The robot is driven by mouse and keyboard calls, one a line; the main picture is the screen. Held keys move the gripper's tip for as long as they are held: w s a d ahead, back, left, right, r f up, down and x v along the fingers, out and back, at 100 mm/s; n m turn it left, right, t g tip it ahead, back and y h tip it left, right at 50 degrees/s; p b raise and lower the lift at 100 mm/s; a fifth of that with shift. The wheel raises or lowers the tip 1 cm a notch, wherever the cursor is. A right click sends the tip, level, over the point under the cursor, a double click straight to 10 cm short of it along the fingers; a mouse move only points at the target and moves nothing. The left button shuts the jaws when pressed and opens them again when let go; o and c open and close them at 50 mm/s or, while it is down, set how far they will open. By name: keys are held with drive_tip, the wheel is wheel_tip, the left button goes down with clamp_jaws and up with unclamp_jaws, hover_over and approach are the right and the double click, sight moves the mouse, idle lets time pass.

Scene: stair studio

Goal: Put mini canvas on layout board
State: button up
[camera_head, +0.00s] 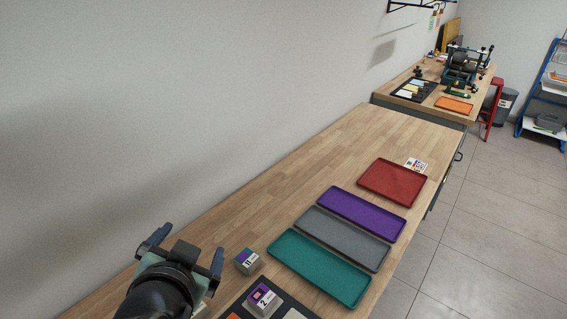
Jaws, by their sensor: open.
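My gripper (184,250) is at the lower left over the near workbench, its two fingers spread apart with nothing visible between them. A dark board (283,297), which may be the layout board, lies at the bottom edge and is partly cut off. An orange patch, a pale patch and a small grey box with a purple label (262,301) are on it. A similar small box (247,262) is on the wood between my gripper and the teal tray. I cannot make out the mini canvas for certain; a pale bit beside my gripper is mostly hidden.
Teal (318,268), grey (343,238), purple (362,213) and red (392,182) trays line the bench's right side. A printed card (416,165) lies behind the red tray. The wall (150,110) bounds the left. The bench's middle (310,175) is clear.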

drive_tip(key=w+d+r+n+t, duration=0.1)
drive_tip(key=d+r+t, duration=0.2)
drive_tip(key=r, duration=0.6)
drive_tip(key=w+d+r+n+t, duration=0.1)
drive_tip(key=w+d+r+t, duration=0.15)
drive_tip(key=r, duration=0.65)
drive_tip(key=s+d+r+n+t, duration=0.1)
drive_tip(key=s+d+r+t, duration=0.2)
drive_tip(key=r, duration=0.4)
drive_tip(key=s+d+r+t+h, duration=0.1)
drive_tip(key=s+d+r+t, duration=0.2)
drive_tip(key=r, duration=0.5)
drive_tip(key=s+d+r+n+t, duration=0.1)
drive_tip(key=s+d+r+t, duration=0.2)
drive_tip(key=r, duration=0.4)
drive_tip(key=s+t, duration=0.1)
drive_tip(key=s, duration=0.1)
drive_tip(key=shift+s+d+r+n+h, duration=0.15)
drive_tip(key=shift+s+d+n+h, duration=0.1)
drive_tip(key=shift+s+n+h, duration=0.05)
